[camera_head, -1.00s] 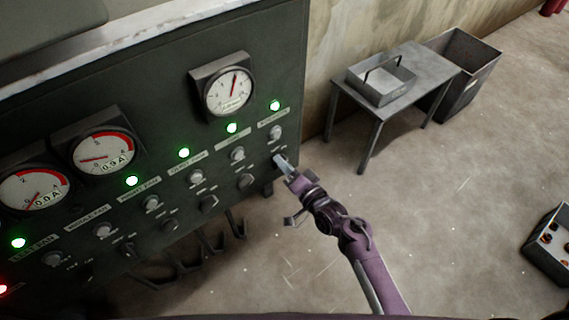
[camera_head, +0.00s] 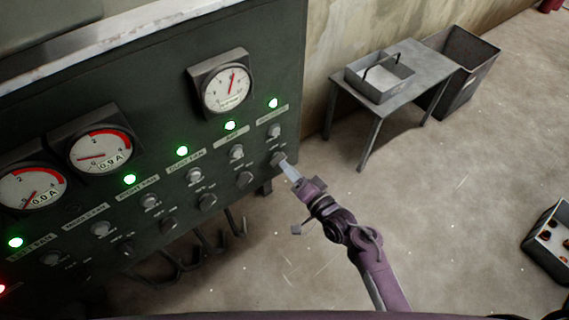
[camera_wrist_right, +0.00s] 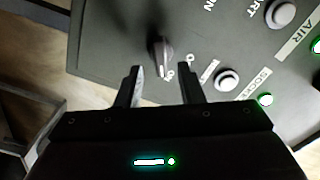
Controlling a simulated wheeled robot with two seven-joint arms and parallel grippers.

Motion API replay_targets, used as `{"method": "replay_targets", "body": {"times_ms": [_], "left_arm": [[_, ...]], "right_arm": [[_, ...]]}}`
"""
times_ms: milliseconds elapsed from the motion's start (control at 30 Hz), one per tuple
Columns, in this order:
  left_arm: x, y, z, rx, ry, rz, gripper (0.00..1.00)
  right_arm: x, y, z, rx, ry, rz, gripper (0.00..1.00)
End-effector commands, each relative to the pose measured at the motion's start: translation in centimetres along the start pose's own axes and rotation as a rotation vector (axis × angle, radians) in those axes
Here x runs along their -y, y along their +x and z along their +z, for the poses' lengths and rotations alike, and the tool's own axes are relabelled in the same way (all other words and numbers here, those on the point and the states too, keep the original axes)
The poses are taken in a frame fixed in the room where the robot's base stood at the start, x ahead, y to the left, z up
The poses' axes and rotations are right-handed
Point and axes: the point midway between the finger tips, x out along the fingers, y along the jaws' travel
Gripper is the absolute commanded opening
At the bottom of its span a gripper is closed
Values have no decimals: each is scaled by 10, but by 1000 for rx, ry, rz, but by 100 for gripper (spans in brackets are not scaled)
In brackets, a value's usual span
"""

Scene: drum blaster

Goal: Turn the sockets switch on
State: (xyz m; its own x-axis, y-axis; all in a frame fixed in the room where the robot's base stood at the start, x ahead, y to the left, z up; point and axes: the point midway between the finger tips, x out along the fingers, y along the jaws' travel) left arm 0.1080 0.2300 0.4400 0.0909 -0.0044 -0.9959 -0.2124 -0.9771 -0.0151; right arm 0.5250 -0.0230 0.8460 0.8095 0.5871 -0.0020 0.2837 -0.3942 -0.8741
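The dark control panel (camera_head: 130,60) fills the left of the head view, with a row of rotary switches along its lower part. The rightmost rotary switch (camera_head: 277,159) sits below a round white button (camera_head: 274,131), a label too small to read and a lit green lamp (camera_head: 273,103). In the right wrist view this switch (camera_wrist_right: 161,52) is a dark knob with a pale mark, beside a partly hidden label. My right gripper (camera_head: 287,167) is close to the switch. Its fingers (camera_wrist_right: 162,88) are apart, with the knob just beyond the gap between them. My left gripper is out of view.
Several other switches, lit green lamps and three dial gauges (camera_head: 226,89) cover the panel. Hooks (camera_head: 205,245) show below it. A grey table (camera_head: 405,85) with a metal tray (camera_head: 380,87) and a bin (camera_head: 465,70) stand at the back right.

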Motion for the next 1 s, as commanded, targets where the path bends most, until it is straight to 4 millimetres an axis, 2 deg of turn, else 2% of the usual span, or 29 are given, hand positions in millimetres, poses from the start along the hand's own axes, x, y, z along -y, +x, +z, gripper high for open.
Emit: {"method": "replay_targets", "body": {"times_ms": [100,300,867,933,1000], "left_arm": [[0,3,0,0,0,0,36],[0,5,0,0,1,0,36],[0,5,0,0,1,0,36],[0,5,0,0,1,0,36],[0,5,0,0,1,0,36]], "right_arm": [[-1,-22,1,2,-1,1,35],[-1,-42,0,0,-1,0,35],[0,-44,0,0,0,-1,35],[-3,-45,2,3,-3,7,35],[-16,-48,9,14,-14,40,35]]}}
